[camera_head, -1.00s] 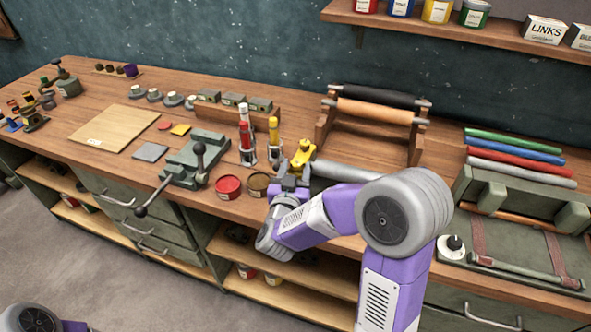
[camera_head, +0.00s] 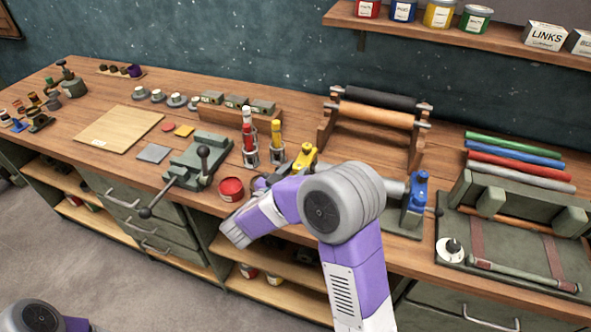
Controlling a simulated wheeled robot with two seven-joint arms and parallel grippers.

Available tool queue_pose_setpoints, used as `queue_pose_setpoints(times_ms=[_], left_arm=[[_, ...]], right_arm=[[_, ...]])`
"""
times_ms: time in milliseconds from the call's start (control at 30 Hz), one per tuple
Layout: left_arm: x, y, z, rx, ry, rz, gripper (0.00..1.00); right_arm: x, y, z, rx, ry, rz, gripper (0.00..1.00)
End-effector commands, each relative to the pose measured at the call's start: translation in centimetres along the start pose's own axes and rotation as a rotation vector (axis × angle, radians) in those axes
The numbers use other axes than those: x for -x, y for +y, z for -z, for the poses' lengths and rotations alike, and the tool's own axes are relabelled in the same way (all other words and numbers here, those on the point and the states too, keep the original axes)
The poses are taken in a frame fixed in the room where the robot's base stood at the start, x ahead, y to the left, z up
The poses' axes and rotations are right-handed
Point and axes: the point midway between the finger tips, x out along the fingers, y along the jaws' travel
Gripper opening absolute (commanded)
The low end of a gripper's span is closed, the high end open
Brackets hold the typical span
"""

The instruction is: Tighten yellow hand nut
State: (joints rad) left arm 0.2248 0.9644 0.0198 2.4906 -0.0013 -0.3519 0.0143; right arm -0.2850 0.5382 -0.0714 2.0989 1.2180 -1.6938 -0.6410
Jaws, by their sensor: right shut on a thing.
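The yellow hand nut (camera_head: 306,156) is on the near-left end of a bench-top roller device. A blue hand nut (camera_head: 417,190) is on the other end of the device. My right gripper (camera_head: 265,182) is at the bench's front edge, just left of and below the yellow nut. It is shut on what appears to be the yellow nut's handle side, but my wrist and forearm hide the grip. My left gripper is out of view.
A red can (camera_head: 230,189) stands close left of my right gripper. A green vise-like tool (camera_head: 198,160) is further left. A roller rack (camera_head: 372,125) is at the back, and a green tray (camera_head: 515,245) is at right.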

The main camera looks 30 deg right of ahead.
Motion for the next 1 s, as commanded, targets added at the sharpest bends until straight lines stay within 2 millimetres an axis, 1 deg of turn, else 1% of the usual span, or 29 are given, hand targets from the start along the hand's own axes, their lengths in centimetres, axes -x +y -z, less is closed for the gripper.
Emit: queue_pose_setpoints(times_ms=[300, 333, 467, 500, 800, 867, 1000], left_arm=[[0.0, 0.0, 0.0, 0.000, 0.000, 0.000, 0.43], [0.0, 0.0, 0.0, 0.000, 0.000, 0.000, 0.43], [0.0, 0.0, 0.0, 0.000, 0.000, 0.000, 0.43], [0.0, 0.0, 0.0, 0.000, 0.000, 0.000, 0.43], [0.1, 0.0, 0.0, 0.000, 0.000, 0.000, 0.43], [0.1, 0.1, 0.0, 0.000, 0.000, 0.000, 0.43], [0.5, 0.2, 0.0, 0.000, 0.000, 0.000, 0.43]], right_arm=[[0.0, 0.0, 0.0, 0.000, 0.002, -0.008, 0.06], [0.0, 0.0, 0.0, 0.000, 0.002, -0.008, 0.39], [0.0, 0.0, 0.0, 0.000, 0.002, -0.007, 0.59], [0.0, 0.0, 0.0, 0.000, 0.002, -0.007, 0.62], [0.2, 0.0, 0.0, 0.000, 0.001, -0.005, 0.62], [0.8, -0.1, 0.0, 0.000, 0.000, -0.003, 0.62], [3.0, -0.1, 0.1, 0.002, 0.001, -0.001, 0.62]])
